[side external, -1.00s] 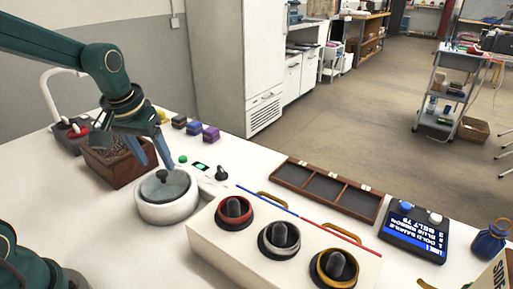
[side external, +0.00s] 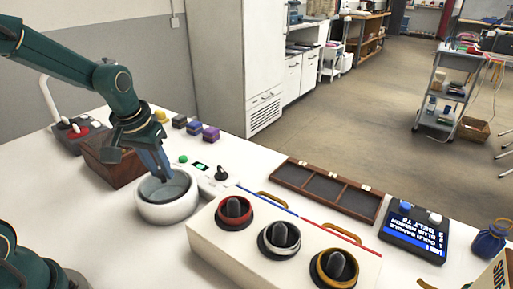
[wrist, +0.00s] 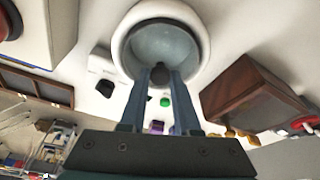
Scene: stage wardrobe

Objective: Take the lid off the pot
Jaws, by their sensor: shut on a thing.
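The white round pot (side external: 167,211) stands on the white table at left of centre in the side view. Its grey-blue lid (side external: 160,192) sits within the rim, and I see no clear gap between them. My gripper (side external: 166,175) reaches down from above, with its fingers over the lid and partly hiding it. In the wrist view, the fingers are shut on the dark lid knob (wrist: 158,76), one on each side. The lid (wrist: 165,45) and pot rim (wrist: 118,45) also show there.
A brown wooden box (side external: 110,165) stands close left of the pot. A panel with a dark knob (side external: 221,174) is just right of it. A white block with three coloured-ring knobs (side external: 275,250) fills the front right. Small coloured blocks (side external: 194,127) lie behind.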

